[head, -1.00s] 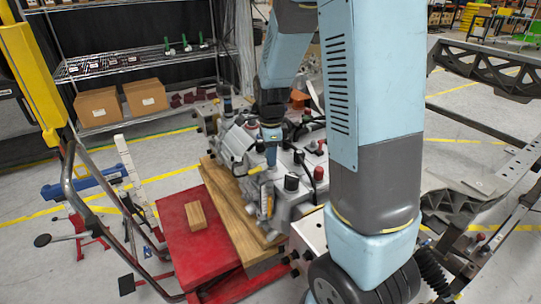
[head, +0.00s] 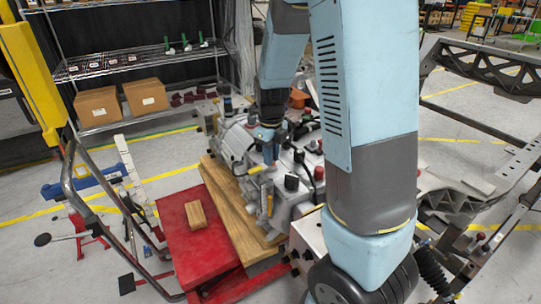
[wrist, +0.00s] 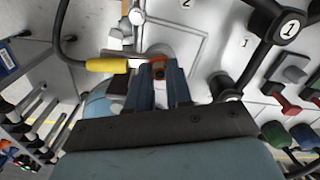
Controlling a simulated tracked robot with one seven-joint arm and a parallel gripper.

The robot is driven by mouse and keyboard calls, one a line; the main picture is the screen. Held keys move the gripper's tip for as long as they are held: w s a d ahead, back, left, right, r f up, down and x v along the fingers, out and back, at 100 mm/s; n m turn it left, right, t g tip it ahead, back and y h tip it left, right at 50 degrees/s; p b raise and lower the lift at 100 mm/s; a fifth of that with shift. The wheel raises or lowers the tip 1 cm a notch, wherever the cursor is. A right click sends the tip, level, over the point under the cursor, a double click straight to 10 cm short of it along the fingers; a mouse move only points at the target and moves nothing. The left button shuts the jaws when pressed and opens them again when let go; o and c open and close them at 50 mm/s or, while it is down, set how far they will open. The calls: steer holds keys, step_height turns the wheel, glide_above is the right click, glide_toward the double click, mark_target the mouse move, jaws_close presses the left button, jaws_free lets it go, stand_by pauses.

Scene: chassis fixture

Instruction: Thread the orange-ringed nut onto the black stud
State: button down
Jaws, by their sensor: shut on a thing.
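My gripper (wrist: 160,72) has two blue-grey fingers shut on the orange-ringed nut (wrist: 158,59) in the wrist view. Only a small orange and dark part of the nut shows between the fingertips. The fingertips are close to the pale metal face of the fixture (wrist: 190,42); I cannot tell whether the nut touches anything. In the head view, my gripper (head: 269,150) is over the grey machine unit, and the nut cannot be made out there. I cannot clearly identify the black stud; the fingers may hide it.
A yellow-sleeved cable (wrist: 106,65) lies left of the fingertips. A black numbered cap (wrist: 288,27) and red and green knobs (wrist: 274,135) stand to the right. In the head view, a wooden block (head: 195,214) rests on the red lift table (head: 200,250).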

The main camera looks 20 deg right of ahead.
steer(key=m, duration=0.5)
steer(key=shift+s+f, duration=0.15)
steer(key=shift+f, duration=0.05)
steer(key=c, duration=0.9)
jaws_free()
steer(key=shift+c, duration=0.2)
steer(key=shift+r, duration=0.2)
steer(key=shift+r, duration=1.1)
